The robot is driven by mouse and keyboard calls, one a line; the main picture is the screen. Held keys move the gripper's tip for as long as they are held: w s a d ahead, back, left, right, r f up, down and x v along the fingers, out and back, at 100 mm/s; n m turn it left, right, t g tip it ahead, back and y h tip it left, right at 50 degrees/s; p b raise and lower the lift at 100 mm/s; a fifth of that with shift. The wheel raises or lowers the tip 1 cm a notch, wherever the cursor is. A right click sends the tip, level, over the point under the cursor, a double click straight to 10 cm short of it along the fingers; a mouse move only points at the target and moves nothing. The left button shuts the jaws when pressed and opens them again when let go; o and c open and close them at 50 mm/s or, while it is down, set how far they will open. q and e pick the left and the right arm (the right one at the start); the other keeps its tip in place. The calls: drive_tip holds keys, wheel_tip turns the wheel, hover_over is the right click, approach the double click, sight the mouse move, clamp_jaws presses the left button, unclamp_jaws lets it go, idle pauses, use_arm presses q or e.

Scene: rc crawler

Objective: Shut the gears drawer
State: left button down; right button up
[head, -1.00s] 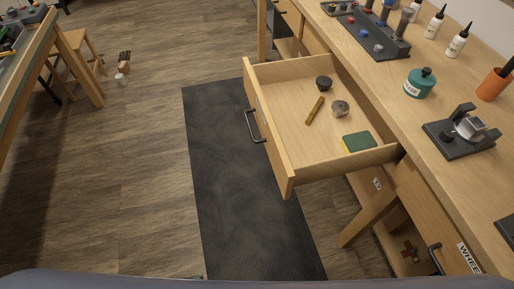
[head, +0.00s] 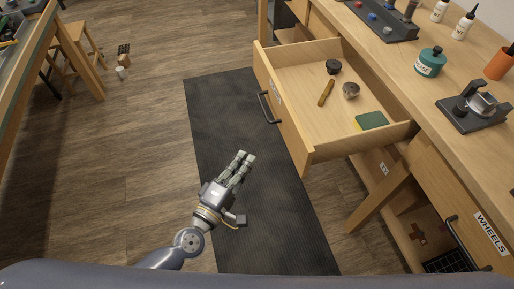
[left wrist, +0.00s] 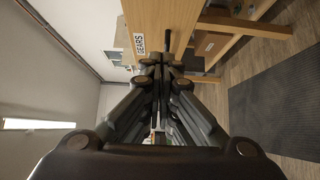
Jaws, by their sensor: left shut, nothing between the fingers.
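The gears drawer (head: 284,128) is pulled far out of the wooden workbench. It has a dark bar handle (head: 268,107) on its front. Inside lie a black knob-like part, a brown stick, a round metal piece and a green-yellow sponge. In the left wrist view the drawer front (left wrist: 158,20) carries a "GEARS" label (left wrist: 140,44), with the handle (left wrist: 174,38) beside it. My left gripper (head: 244,158) is shut and empty, in front of the drawer and apart from it, over the dark mat. In the left wrist view its fingers (left wrist: 160,65) point toward the drawer front. My right gripper is not in view.
A "WHEELS" drawer (head: 488,235) is at the lower right of the bench (head: 440,110). A teal jar (head: 430,62), an orange cup (head: 500,64) and a dark fixture (head: 473,108) stand on top. The dark mat (head: 230,110) lies on clear floor; a stool (head: 75,45) is far left.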

use_arm(q)
approach(283, 121)
drive_tip(key=w+a, duration=0.2)
drive_tip(key=d, duration=0.1)
drive_tip(key=w+d, duration=0.2)
drive_tip(key=d, duration=0.1)
